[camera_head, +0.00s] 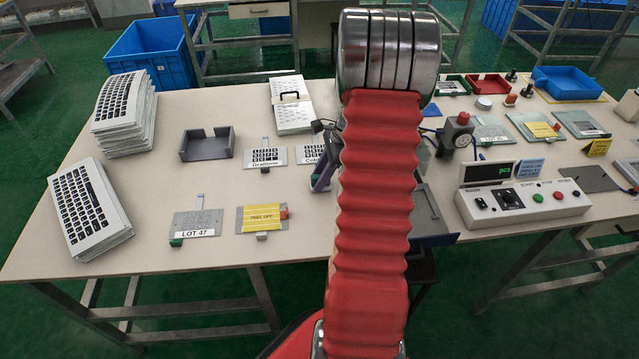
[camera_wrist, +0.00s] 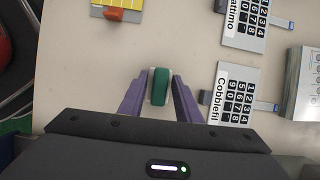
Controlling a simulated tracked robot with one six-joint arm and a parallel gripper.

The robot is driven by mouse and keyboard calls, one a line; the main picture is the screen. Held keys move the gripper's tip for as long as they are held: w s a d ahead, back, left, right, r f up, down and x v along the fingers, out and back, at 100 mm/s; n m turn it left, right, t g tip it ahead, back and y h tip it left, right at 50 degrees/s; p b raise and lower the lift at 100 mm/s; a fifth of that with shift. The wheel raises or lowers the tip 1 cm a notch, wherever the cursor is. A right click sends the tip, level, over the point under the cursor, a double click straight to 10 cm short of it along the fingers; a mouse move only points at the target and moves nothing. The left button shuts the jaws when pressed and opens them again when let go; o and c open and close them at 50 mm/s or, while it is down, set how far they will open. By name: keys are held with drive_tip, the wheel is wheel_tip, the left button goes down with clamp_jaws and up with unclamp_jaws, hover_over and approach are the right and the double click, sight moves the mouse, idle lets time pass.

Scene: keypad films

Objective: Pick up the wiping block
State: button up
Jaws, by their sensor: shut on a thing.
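The wiping block (camera_wrist: 160,88), green with pale sides, stands between the fingertips of my gripper (camera_wrist: 161,90) in the wrist view. The two purple fingers are shut on it, one on each side. In the head view my gripper (camera_head: 324,172) shows only in part beside my red arm, over the middle of the table. From the wrist view I cannot tell whether the block touches the tabletop.
Keypad films marked Cobblefil (camera_wrist: 236,96) and Grattimo (camera_head: 265,157) lie near my gripper. A yellow-striped plate (camera_head: 262,218), the LOT 47 plate (camera_head: 197,223) and a dark tray (camera_head: 207,146) lie left. A control box (camera_head: 522,203) stands right.

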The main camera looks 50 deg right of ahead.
drive_tip(key=shift+r, duration=0.1)
wheel_tip(320, 180, up, 10)
drive_tip(key=shift+f, duration=0.1)
idle(0.6)
idle(0.3)
drive_tip(key=o, duration=0.5)
drive_tip(key=shift+c, duration=0.2)
drive_tip(key=c, duration=0.4)
drive_tip(key=w+a+f+n+g+h, duration=0.1)
drive_tip(key=w+a+n+g, duration=0.1)
drive_tip(key=w+a+n, duration=0.3)
drive_tip(key=w+a+f+n+g+h, duration=0.1)
drive_tip(key=w+a+n+g, duration=0.2)
drive_tip(key=a+n, duration=0.9)
drive_tip(key=w+a+f+n+g+h, duration=0.1)
drive_tip(key=w+a+n, duration=0.6)
drive_tip(key=a, duration=1.1)
drive_tip(key=shift+w+f+n+g+h, duration=0.2)
drive_tip(key=shift+n+g+h, duration=0.1)
drive_tip(key=shift+n+g, duration=0.5)
